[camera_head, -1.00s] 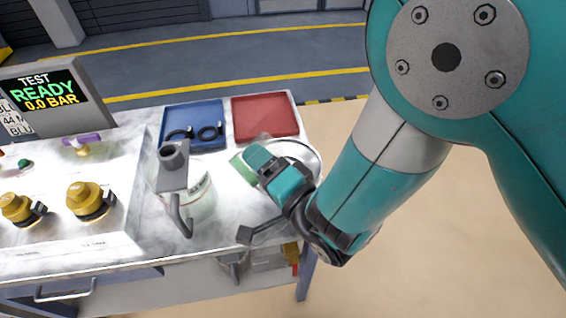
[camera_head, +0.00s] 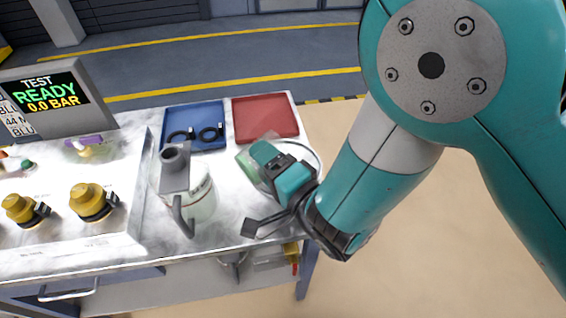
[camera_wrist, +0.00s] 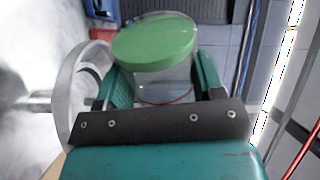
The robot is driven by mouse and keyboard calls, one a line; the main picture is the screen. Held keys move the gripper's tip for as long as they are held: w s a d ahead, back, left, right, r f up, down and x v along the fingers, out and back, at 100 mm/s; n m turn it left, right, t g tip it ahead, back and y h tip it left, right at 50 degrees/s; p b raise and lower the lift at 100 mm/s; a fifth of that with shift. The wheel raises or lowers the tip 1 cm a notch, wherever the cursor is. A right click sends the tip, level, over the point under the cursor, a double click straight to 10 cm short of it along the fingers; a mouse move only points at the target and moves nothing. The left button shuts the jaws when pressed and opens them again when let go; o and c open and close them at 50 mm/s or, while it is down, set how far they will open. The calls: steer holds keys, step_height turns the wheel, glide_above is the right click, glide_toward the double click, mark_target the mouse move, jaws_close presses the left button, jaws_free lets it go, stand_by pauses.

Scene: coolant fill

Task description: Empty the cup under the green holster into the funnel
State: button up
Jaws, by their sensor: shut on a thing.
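A clear cup with green liquid (camera_wrist: 155,42) is between the two teal fingers of my gripper (camera_wrist: 160,85), which is shut on it. In the head view, my gripper (camera_head: 268,160) is over the right end of the bench and partly hides the cup. A pale round rim (camera_wrist: 72,95), which looks like the funnel, is just left of the gripper in the wrist view. In the head view, a thin round rim (camera_head: 318,160) shows behind the gripper, mostly hidden. I cannot tell whether cup and rim touch. No green holster is clearly visible.
A blue tray (camera_head: 190,112) with black rings and a red tray (camera_head: 265,118) lie behind. Yellow-capped fittings (camera_head: 92,200) and a screen (camera_head: 45,95) are at the left.

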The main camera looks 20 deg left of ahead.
steer(key=shift+w+d+f+m+p, duration=0.1)
steer(key=shift+f+m+p, duration=0.15)
steer(key=shift+m, duration=0.15)
steer(key=shift+w+f+m+p, duration=0.1)
steer(key=shift+m+p, duration=0.15)
steer(key=shift+m, duration=0.15)
stand_by(0.4)
steer(key=shift+s+n+b, duration=0.3)
steer(key=shift+n+b, duration=0.7)
steer(key=shift+b, duration=0.2)
steer(key=shift+s+a+n, duration=0.45)
steer(key=shift+s+n, duration=0.1)
steer(key=shift+n, duration=0.35)
steer(key=shift+r+n, duration=0.2)
steer(key=shift+n, duration=0.2)
